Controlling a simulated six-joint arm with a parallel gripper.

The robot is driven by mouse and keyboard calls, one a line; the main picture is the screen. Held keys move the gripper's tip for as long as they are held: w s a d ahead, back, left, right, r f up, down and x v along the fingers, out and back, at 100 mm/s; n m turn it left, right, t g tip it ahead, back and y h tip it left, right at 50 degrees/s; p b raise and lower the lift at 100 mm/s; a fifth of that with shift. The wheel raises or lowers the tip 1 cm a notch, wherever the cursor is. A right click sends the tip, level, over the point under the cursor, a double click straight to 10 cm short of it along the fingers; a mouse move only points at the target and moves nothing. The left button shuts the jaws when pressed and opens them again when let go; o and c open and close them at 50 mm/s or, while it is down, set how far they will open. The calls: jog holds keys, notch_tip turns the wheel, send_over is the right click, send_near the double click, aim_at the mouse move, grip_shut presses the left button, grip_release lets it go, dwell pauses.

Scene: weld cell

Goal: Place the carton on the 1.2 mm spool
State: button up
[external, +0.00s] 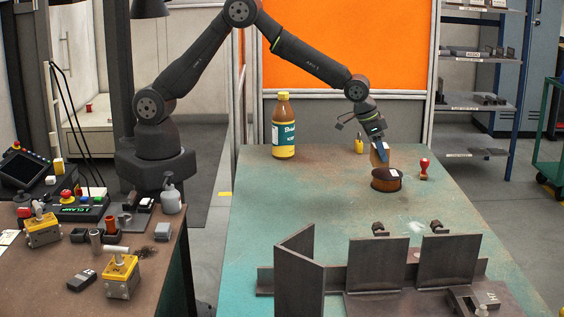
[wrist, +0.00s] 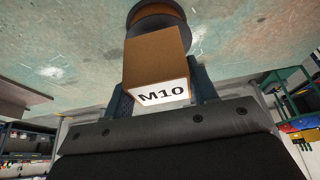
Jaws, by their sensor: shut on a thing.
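My gripper (external: 381,150) is shut on a small brown carton (external: 376,157), pointing down near the back right of the green table. In the wrist view the carton (wrist: 157,57) sits between the two fingers (wrist: 162,88), its white "M10" label facing the camera. A dark brown round spool (external: 386,184) with a small white label lies on the table directly beneath the carton. The spool also shows past the carton's far end in the wrist view (wrist: 153,18). The carton's lower end is at the spool's top; whether they touch I cannot tell. The spool's label is unreadable.
A red-handled stamp (external: 424,169) stands just right of the spool. A small yellow item (external: 359,145) stands behind it. A yellow-brown bottle (external: 284,135) stands at the back left. Upright steel plates (external: 378,264) fill the front of the table. The table's left middle is clear.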

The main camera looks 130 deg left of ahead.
aim_at(379, 159)
jog(key=shift+f, duration=1.35)
jog(key=shift+f, duration=0.1)
jog(key=o, duration=1.3)
jog(key=shift+f, duration=0.1)
jog(key=v, duration=1.2)
